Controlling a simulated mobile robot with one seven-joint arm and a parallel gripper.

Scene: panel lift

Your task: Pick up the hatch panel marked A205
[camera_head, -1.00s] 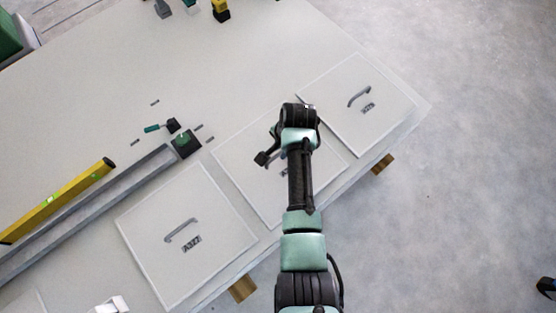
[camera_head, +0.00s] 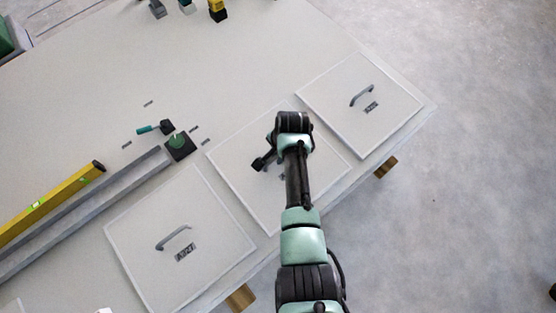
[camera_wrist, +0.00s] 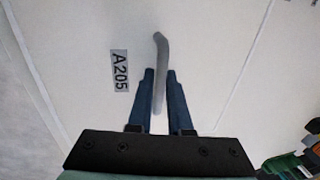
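The pale hatch panel marked A205 (camera_wrist: 90,85) fills most of the wrist view. Its label (camera_wrist: 119,70) lies left of a grey bar handle (camera_wrist: 161,50). My gripper (camera_wrist: 160,72) has its two blue fingers apart, one on each side of the handle. A narrow gap seems to show beside the handle, so the fingers look open around it; contact cannot be made out. In the head view the same panel (camera_head: 237,175) is the middle one of three, lying flat on the table. My arm covers its right part and most of its handle and label there.
Another panel with a handle (camera_head: 207,255) lies to the lower left, and one (camera_head: 335,105) to the upper right. A yellow level (camera_head: 50,205), a grey rail (camera_head: 90,215) and a dark block with a green top (camera_head: 180,146) lie left. The table's far part is mostly clear.

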